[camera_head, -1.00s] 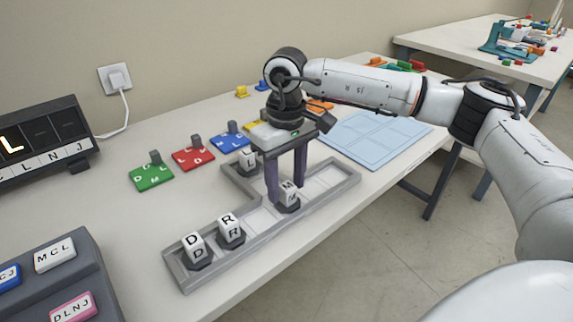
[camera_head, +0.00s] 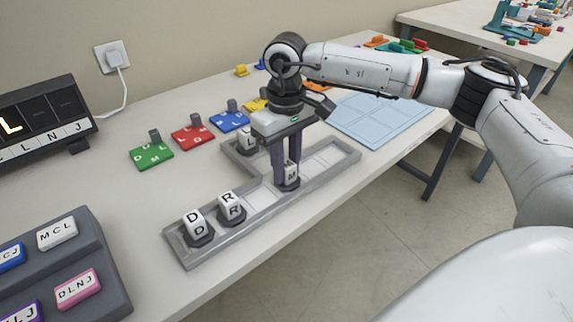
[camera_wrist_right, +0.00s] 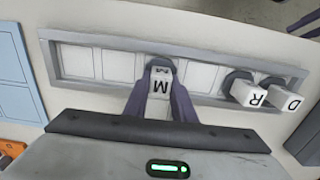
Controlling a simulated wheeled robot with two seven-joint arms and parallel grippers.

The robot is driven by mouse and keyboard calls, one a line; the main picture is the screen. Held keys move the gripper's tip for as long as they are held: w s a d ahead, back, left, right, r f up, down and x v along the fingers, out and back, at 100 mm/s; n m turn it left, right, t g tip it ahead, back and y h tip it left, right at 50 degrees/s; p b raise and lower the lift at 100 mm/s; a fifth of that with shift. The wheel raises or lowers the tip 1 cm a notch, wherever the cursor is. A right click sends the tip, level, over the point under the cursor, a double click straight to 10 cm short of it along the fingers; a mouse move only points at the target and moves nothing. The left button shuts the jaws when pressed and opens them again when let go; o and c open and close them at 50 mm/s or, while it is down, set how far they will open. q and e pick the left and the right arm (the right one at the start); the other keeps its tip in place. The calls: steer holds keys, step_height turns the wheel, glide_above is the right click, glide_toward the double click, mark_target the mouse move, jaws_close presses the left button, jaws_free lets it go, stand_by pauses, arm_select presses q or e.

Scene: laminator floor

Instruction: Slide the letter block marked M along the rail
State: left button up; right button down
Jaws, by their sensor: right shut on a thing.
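The white letter block marked M (camera_head: 291,174) stands upright in the grey rail tray (camera_head: 325,190), near the middle of its long channel. My right gripper (camera_head: 285,180) reaches down from above and is shut on it, one finger on each side. In the right wrist view the M (camera_wrist_right: 160,84) shows between the two dark fingers (camera_wrist_right: 160,100). Blocks D (camera_head: 194,224) and R (camera_head: 230,206) stand at the near left end of the rail. Block L (camera_head: 246,139) stands in the short side branch, partly behind the gripper. My left gripper is not in view.
Green (camera_head: 151,155), red (camera_head: 193,138) and blue (camera_head: 229,121) lettered plates lie behind the rail. A light blue panel (camera_head: 380,118) lies at the right. A display (camera_head: 40,120) and a grey button console (camera_head: 95,250) stand left. Rail cells right of M are empty.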

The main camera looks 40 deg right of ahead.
steer(key=shift+s+a, duration=0.15)
steer(key=shift+a, duration=1.65)
steer(key=shift+s+a, duration=0.15)
steer(key=shift+a, duration=1.6)
steer(key=c, duration=1.4)
jaws_free()
steer(key=shift+r, duration=0.1)
step_height(320, 180, up, 10)
steer(key=shift+r, duration=0.1)
